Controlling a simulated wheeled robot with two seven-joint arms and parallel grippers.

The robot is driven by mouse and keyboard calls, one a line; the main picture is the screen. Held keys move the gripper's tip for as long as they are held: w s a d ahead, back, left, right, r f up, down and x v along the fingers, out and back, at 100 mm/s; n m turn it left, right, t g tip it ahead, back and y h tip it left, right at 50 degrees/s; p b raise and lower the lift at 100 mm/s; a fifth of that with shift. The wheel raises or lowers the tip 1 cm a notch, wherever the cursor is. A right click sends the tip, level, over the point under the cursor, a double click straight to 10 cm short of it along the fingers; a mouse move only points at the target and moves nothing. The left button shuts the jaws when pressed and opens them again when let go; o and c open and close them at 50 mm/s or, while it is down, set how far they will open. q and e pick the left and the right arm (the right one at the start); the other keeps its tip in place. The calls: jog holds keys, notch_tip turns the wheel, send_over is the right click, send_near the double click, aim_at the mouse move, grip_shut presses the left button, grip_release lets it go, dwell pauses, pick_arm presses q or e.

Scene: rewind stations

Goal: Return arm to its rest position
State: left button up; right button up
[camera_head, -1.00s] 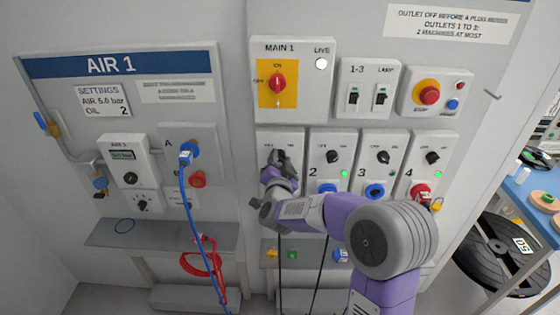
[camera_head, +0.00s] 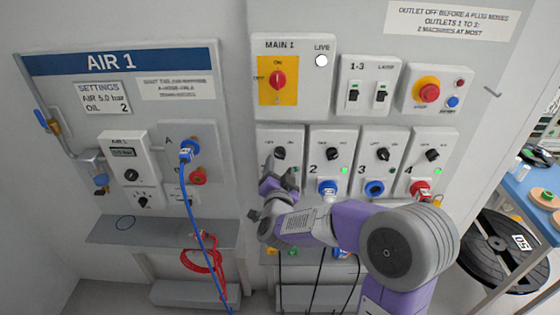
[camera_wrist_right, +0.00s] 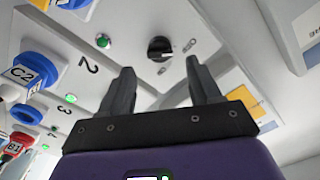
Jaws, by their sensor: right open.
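My right gripper (camera_head: 277,178) is in front of the lower part of the outlet 1 panel, just below that panel's black knob (camera_head: 279,153). In the right wrist view, its two dark fingers (camera_wrist_right: 158,85) are spread apart with nothing between them. The black knob (camera_wrist_right: 160,48) shows beyond the fingers, clear of them. The purple and grey right arm reaches in from the lower right, in front of the lower outlets. My left gripper is not in view.
Blue plug C2 (camera_wrist_right: 25,72) is near outlet 2 (camera_head: 327,187). A red plug (camera_head: 420,188) sits at outlet 4. Black cables hang below the outlets. A blue hose (camera_head: 200,225) hangs from AIR 1 on the left. A black reel (camera_head: 510,252) stands at right.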

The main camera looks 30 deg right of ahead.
jog(key=shift+v, duration=1.15)
